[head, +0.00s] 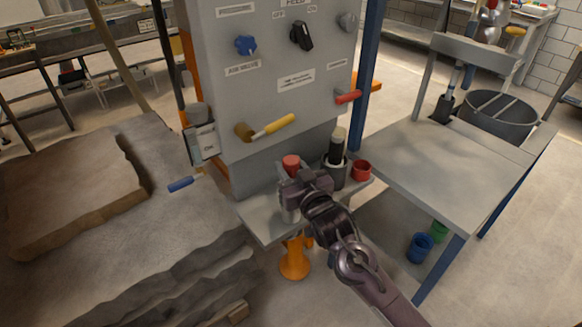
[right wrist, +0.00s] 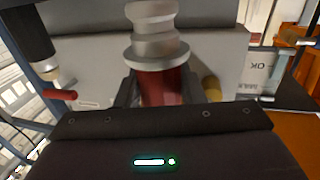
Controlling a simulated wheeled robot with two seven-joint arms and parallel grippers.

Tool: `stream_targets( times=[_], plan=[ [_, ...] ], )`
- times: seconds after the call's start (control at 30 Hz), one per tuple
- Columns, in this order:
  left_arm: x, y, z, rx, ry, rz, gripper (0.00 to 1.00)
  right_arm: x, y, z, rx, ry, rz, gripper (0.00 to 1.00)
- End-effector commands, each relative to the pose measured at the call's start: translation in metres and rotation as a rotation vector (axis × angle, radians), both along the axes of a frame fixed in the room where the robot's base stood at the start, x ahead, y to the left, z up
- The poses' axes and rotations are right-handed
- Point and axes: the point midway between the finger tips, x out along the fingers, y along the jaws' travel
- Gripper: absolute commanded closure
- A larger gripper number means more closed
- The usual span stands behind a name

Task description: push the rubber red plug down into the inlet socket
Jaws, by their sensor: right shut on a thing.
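The red plug (head: 291,161) shows its rounded red top just above my right gripper (head: 298,182), at the shelf in front of the grey panel. In the right wrist view, which looks upside down, the red plug (right wrist: 165,88) is between the two dark fingers of my right gripper, which is shut on it. A grey metal stepped piece (right wrist: 156,45), seemingly the inlet socket, meets the plug's red body. Part of the same metal shows below the gripper in the head view (head: 290,212). How deep the plug sits is hidden. My left gripper is out of view.
The sandbed (head: 150,250) lies left; a bare table (head: 440,170) stands right.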

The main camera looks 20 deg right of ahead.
Motion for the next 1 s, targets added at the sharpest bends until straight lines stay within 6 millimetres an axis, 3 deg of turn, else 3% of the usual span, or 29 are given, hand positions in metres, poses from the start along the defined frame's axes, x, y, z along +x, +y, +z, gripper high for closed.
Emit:
stream_targets(
  times=[1.0],
  plan=[
    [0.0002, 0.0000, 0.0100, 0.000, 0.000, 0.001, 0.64, -0.0001, 0.0000, 0.0012, 0.000, -0.002, 0.000, 0.94]
  ],
)
